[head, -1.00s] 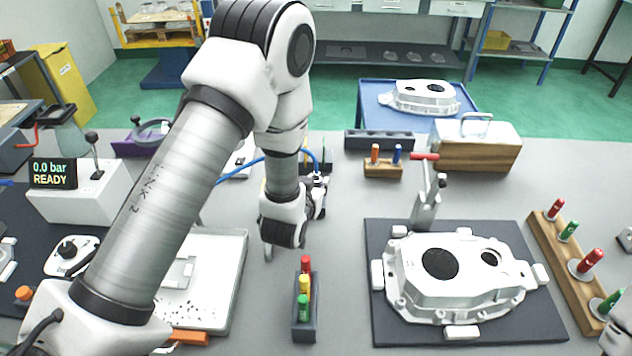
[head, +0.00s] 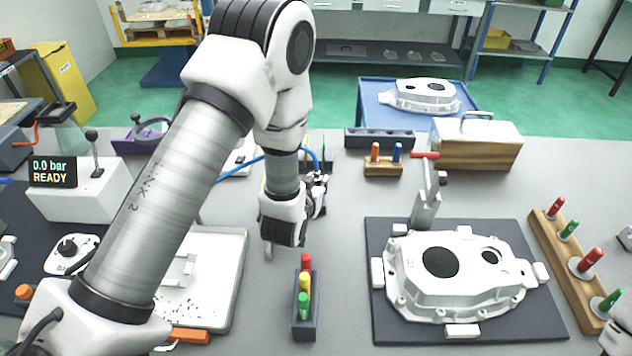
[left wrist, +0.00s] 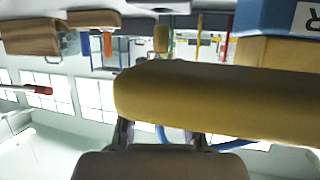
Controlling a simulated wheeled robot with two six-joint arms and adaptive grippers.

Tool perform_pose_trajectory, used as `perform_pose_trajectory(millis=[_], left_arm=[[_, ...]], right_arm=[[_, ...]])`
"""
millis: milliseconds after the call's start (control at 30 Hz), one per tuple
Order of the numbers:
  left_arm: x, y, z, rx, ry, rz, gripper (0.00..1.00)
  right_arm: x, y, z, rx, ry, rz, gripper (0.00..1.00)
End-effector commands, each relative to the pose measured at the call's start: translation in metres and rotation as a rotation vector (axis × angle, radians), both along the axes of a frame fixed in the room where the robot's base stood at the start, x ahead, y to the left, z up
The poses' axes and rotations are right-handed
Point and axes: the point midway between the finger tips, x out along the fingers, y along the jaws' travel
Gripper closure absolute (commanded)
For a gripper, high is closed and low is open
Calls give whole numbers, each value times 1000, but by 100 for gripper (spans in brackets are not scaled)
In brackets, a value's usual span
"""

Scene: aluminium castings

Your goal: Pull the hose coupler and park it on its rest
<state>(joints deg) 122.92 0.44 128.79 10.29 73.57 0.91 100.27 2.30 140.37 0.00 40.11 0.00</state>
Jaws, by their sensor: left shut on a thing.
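My left gripper (head: 317,188) is at the middle of the bench, partly hidden behind my own wrist. In the left wrist view a thick yellow-brass cylinder, which looks like the hose coupler (left wrist: 225,100), lies across the fingers, and the gripper is shut on it. A blue hose (head: 240,163) runs from the left behind my arm and arches up beside the gripper. The hose also shows below the coupler in the left wrist view (left wrist: 235,146). My arm and gripper hide the coupler in the head view. I cannot make out its rest.
A block with red, yellow and green pegs (head: 304,305) stands just in front of the gripper. An aluminium casting (head: 460,275) lies on a dark plate to the right, beside a red-handled clamp (head: 427,190). A small wooden block (head: 383,168) holds orange and blue pegs.

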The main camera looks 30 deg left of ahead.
Motion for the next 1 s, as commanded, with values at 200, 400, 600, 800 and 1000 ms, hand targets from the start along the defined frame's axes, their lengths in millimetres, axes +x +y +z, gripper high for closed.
perform_pose_trajectory(millis=[200, 400, 600, 800, 1000], left_arm=[[0, 0, 0, 0, 0, 0, 100], [0, 0, 0, 0, 0, 0, 100], [0, 0, 0, 0, 0, 0, 100], [0, 0, -4, 0, 0, 0, 100], [0, 0, -10, 0, 0, 0, 100]], right_arm=[[0, 0, 0, 0, 0, 0, 100], [0, 0, -1, 0, 0, 0, 100], [0, 0, -1, 0, 0, 0, 100], [0, 0, -4, 0, 0, 0, 100], [0, 0, -9, 0, 0, 0, 100]])
